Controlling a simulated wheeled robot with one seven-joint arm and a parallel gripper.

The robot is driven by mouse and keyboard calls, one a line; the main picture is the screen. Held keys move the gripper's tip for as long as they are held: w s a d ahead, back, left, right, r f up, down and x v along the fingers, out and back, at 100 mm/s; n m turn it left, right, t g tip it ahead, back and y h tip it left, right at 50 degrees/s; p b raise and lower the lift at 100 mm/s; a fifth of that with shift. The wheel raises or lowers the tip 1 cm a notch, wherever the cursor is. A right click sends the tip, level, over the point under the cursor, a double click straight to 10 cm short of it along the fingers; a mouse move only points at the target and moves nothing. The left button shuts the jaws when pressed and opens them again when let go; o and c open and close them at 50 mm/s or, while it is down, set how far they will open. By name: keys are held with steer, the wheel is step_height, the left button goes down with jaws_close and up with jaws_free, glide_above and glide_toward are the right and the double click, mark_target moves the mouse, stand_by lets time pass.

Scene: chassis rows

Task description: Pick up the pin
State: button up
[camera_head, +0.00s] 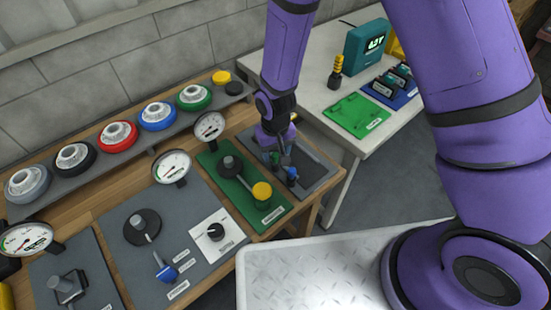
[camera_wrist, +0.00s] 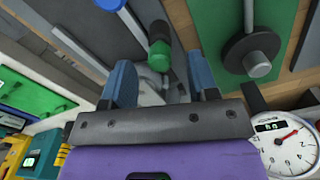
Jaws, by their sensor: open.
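My gripper (camera_wrist: 160,75) is open, its two blue fingers apart and pointing down over a grey panel (camera_head: 318,168) at the right end of the wooden bench. In the wrist view a small part with a green rounded end and a dark shaft (camera_wrist: 160,56) shows in the gap between the fingers; it looks like the pin, but I cannot be sure. I cannot tell whether a finger touches it. A blue-ended rod (camera_wrist: 110,4) lies near the top of that view. In the head view my gripper (camera_head: 283,158) partly hides the small parts on this panel.
Left of the gripper, a green panel (camera_head: 222,178) carries a black knob and a yellow-capped post (camera_head: 262,192). Gauges stand along the bench, one close by (camera_head: 209,127). Right of it is a white table (camera_head: 325,75) with a green plate (camera_head: 357,115) and a teal display box (camera_head: 367,44).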

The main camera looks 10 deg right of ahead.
steer(key=shift+f, duration=1.3)
jaws_close()
steer(key=shift+r, duration=0.2)
